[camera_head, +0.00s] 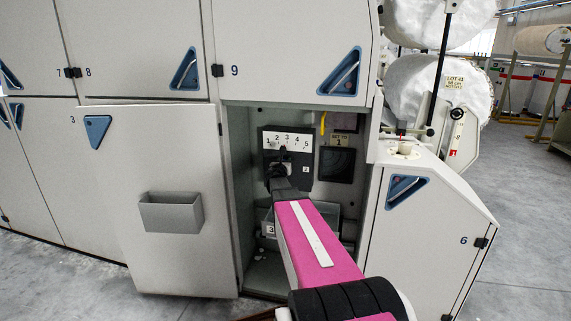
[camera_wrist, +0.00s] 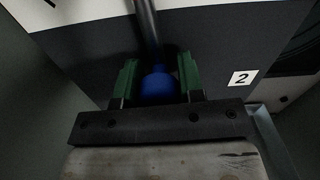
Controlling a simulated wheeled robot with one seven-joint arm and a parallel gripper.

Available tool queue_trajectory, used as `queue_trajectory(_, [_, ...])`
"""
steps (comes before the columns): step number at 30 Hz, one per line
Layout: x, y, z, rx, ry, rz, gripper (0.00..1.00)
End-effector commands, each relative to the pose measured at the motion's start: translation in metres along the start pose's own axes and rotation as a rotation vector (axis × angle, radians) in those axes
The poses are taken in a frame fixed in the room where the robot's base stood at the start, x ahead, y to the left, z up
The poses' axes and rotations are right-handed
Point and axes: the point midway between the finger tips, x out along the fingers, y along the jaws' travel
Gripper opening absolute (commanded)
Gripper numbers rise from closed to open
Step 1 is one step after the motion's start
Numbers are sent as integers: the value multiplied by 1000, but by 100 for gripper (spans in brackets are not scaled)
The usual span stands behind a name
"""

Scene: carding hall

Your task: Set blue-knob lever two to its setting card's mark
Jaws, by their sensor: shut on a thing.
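The dark lever panel with a white scale numbered 1 to 5 (camera_head: 287,141) is inside the open cabinet, and its small tag reads 2 (camera_head: 306,170). The same tag shows in the wrist view (camera_wrist: 241,78). My gripper (camera_wrist: 158,85) has its green fingers on both sides of the blue knob (camera_wrist: 157,87), shut on it. The lever's rod (camera_wrist: 147,25) runs up from the knob. In the head view my gripper (camera_head: 278,170) covers the knob, and I cannot read the lever's exact position. The setting card (camera_head: 340,140), right of the scale, reads "SET TO 1".
The open cabinet door (camera_head: 150,240) with a grey bin (camera_head: 171,212) stands left of the opening. A dark square panel (camera_head: 337,165) sits right of the lever panel. A grey box tagged 3 (camera_head: 268,229) is below. Cabinet 6 (camera_head: 420,235) stands right; grey floor is clear beyond.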

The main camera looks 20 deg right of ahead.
Motion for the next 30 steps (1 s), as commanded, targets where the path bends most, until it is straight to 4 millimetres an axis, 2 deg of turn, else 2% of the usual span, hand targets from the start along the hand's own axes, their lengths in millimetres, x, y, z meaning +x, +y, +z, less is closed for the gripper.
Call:
queue_trajectory(18, [0,29,-6,-388,0,1,0])
queue_trajectory(30, [0,34,-8,-477,0,2,0])
